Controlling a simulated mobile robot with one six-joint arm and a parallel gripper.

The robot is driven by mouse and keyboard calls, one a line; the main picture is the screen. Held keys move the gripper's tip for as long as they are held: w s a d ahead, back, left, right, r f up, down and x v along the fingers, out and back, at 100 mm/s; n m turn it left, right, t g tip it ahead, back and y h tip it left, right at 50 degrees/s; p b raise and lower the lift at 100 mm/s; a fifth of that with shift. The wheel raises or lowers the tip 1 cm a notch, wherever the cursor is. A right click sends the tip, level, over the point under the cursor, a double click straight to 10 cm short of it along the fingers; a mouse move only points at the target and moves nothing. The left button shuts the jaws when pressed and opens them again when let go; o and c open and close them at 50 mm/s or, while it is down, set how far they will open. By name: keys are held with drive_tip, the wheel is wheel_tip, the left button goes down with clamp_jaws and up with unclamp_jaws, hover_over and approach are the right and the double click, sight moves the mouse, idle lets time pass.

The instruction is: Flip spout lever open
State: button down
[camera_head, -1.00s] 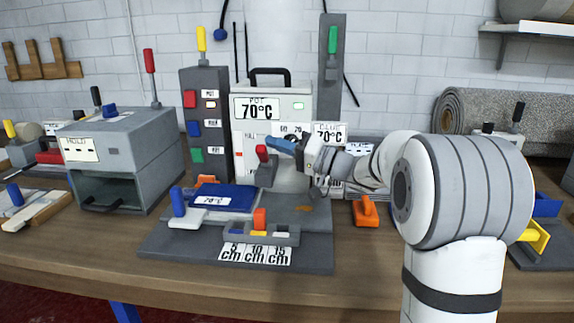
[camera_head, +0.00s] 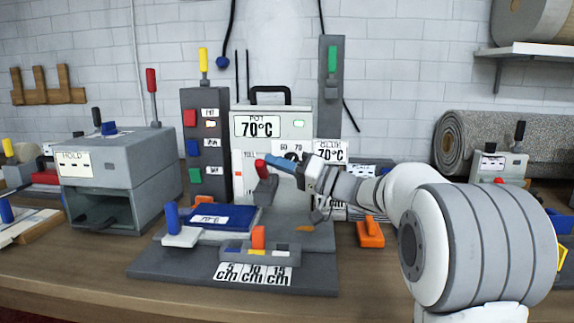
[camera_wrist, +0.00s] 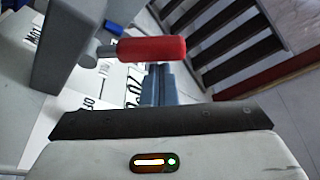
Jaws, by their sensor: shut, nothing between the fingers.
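The spout lever has a red handle (camera_head: 261,169) on the grey spout block (camera_head: 266,190) at the front of the white pot (camera_head: 245,150). The red handle also shows large in the wrist view (camera_wrist: 150,48), lying across the picture above my fingers. My gripper (camera_head: 272,161) has blue fingers, shut with nothing between them, just right of the handle. In the wrist view the finger tips (camera_wrist: 158,72) end close to the handle's lower edge; I cannot tell whether they touch. The pot's dial is partly hidden behind my gripper.
Below the spout is a grey base with a blue pad (camera_head: 218,217), a blue-handled slider (camera_head: 174,222) and an orange-tabbed gauge (camera_head: 259,241). An orange clamp (camera_head: 370,233) stands at right. A grey box (camera_head: 122,172) and a button panel (camera_head: 206,140) stand left.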

drive_tip(key=shift+f, duration=0.15)
drive_tip(key=shift+f, duration=0.1)
drive_tip(key=b+v, duration=0.5)
drive_tip(key=v, duration=0.5)
drive_tip(key=shift+r+b, duration=0.3)
drive_tip(key=shift+b, duration=0.1)
drive_tip(key=shift+s+a, duration=0.1)
